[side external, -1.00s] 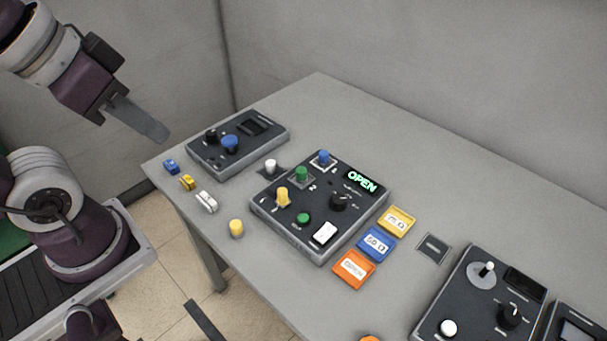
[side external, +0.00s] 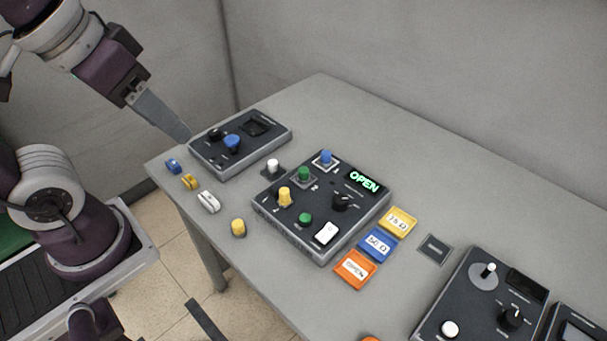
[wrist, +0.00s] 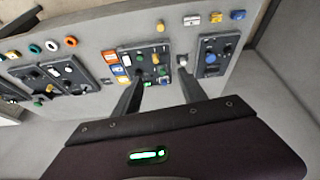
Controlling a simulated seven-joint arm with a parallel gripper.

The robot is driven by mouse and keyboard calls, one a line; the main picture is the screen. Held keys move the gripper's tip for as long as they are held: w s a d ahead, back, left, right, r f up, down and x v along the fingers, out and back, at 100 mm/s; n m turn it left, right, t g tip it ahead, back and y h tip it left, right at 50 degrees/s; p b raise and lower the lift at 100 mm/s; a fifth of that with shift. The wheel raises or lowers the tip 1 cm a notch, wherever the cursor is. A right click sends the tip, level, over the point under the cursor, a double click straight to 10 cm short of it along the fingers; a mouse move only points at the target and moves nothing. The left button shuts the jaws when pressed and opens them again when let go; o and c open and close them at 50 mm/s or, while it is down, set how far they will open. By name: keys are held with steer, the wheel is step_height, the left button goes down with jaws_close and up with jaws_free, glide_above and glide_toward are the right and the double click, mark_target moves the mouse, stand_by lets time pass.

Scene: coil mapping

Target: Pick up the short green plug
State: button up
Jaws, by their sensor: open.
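A short green plug (side external: 304,174) stands upright in a square seat near the middle of the dark central box (side external: 262,208). A flatter round green piece (side external: 305,218), which looks like a button, sits nearer the front of that box. My gripper (side external: 187,138) is left of and above the boxes, well apart from the green plug. In the wrist view, my two fingers (wrist: 161,70) are spread with nothing between them. The central box lies beyond them, with small green spots that I cannot tell apart for certain.
A yellow plug (side external: 285,196), a blue plug (side external: 325,158) and a black knob (side external: 341,201) crowd the central box. Another dark box (side external: 262,152) stands under my gripper. Labelled trays (side external: 376,244) lie right. Small loose parts (side external: 208,202) lie along the table's left edge.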

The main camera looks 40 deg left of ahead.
steer(key=w+f+n+g+y, duration=0.1)
steer(key=w+f+n+g, duration=0.2)
steer(key=w, duration=0.4)
steer(key=n+t+y, duration=0.2)
steer(key=n+y, duration=0.7)
steer(key=y, duration=0.1)
glide_toward(305, 172)
steer(key=a, duration=0.2)
steer(key=shift+a, duration=0.25)
steer(key=shift+w+f+t, duration=0.1)
steer(key=shift+f+t, duration=0.3)
steer(key=x, duration=0.7)
steer(key=shift+d+f, duration=0.25)
steer(key=shift+f, duration=0.05)
jaws_close()
